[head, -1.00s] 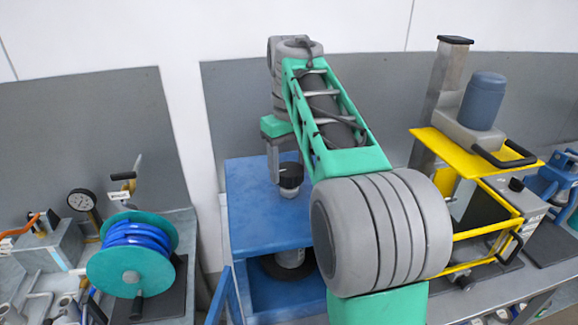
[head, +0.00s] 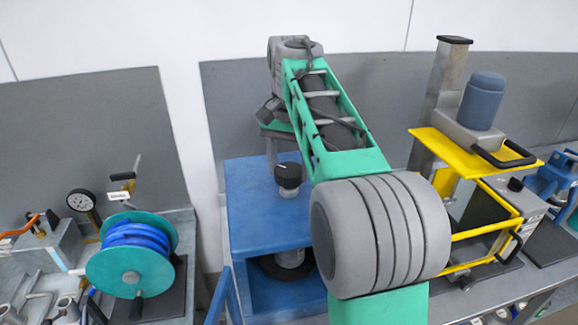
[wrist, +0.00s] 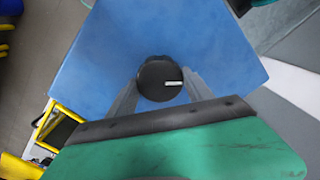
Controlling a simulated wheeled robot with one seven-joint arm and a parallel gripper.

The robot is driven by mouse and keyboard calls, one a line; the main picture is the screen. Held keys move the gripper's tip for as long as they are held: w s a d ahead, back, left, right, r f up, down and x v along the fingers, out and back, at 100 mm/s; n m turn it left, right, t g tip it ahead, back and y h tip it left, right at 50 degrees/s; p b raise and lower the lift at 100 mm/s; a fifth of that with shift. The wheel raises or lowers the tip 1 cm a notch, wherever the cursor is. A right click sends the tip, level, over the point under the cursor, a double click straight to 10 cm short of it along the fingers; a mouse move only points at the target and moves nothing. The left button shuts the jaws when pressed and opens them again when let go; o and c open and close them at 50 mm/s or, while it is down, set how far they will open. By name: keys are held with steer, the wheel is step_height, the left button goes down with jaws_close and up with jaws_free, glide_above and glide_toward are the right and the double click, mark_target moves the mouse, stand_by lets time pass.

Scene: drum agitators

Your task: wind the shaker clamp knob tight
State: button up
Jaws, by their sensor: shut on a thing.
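The clamp knob (head: 288,175) is black and round with a pale pointer line, and sits on a short light stem above the blue shaker frame's top (head: 245,205). In the wrist view the knob (wrist: 159,80) lies between the two grey fingers of my gripper (wrist: 160,88), its white line pointing right. My gripper is shut on the knob, one finger on each side. In the head view my gripper (head: 280,158) comes down at the knob from behind, partly hidden by it. Below the top, a dark round base and pale can part (head: 290,258) show inside the frame.
A teal reel with blue hose (head: 135,252) and a gauge (head: 82,203) stand on the left bench. A yellow-framed machine (head: 470,150) stands close on the right. The blue top around the knob is clear.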

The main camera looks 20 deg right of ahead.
mark_target(289, 169)
steer(key=shift+m, duration=1.3)
steer(key=o, duration=1.4)
steer(key=shift+c, duration=0.2)
step_height(289, 169, up, 8)
steer(key=shift+f, duration=0.1)
